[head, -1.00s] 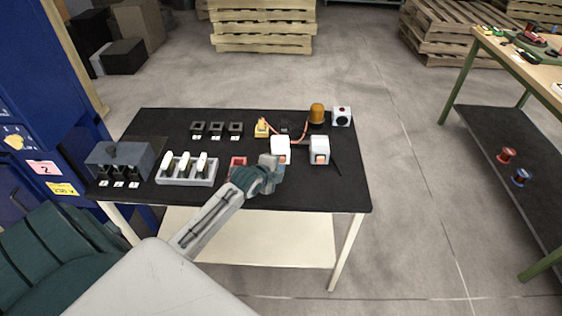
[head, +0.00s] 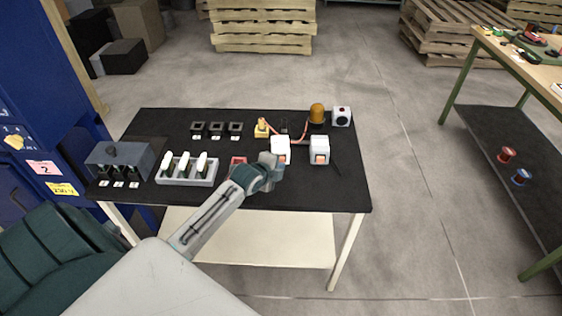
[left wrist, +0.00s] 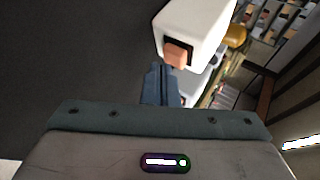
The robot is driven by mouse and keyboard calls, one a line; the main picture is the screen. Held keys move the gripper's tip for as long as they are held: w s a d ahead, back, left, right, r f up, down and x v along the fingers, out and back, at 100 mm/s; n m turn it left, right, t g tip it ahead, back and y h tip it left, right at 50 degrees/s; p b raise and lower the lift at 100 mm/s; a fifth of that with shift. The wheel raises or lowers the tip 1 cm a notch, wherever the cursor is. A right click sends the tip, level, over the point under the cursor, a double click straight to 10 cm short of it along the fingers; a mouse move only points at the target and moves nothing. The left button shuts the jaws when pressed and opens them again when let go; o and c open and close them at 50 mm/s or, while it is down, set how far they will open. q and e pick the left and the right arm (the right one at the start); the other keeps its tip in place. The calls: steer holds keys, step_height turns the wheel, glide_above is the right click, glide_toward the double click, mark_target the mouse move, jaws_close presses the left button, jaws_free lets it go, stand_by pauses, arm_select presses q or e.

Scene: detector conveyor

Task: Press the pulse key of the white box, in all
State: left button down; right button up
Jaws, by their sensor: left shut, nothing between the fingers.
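Two white boxes with orange keys stand on the black table top: the left white box (head: 281,145) and the right white box (head: 319,145). My left gripper (head: 278,164) is shut and empty, close in front of the left box, and hides part of its front. In the left wrist view one white box (left wrist: 205,25) shows its orange key (left wrist: 176,55) in a dark frame. The shut fingertips (left wrist: 159,70) are just beside that key; I cannot tell whether they touch it. My right gripper is not in view.
A white box with a dark round face (head: 342,117) and an amber lamp (head: 317,113) stand at the back right. A grey tray with white pieces (head: 187,178), a red part (head: 238,161) and several dark square frames (head: 216,129) are left. The front right of the table is clear.

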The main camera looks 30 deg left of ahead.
arm_select(q)
steer(key=shift+w+a, duration=0.4)
steer(key=shift+w, duration=0.15)
stand_by(1.1)
stand_by(0.5)
steer(key=shift+s+d, duration=0.25)
steer(key=shift+s, duration=0.1)
steer(key=shift+s+d+p, duration=0.45)
steer(key=shift+s+p, duration=0.05)
steer(key=shift+s, duration=0.1)
steer(key=shift+s+d+p, duration=0.4)
steer(key=shift+s+p, duration=0.1)
steer(key=shift+s+d+p, duration=0.4)
steer(key=shift+s+d, duration=0.15)
steer(key=shift+s, duration=0.2)
steer(key=shift+s+d+p, duration=0.4)
steer(key=shift+s+d, duration=0.15)
steer(key=shift+s, duration=0.2)
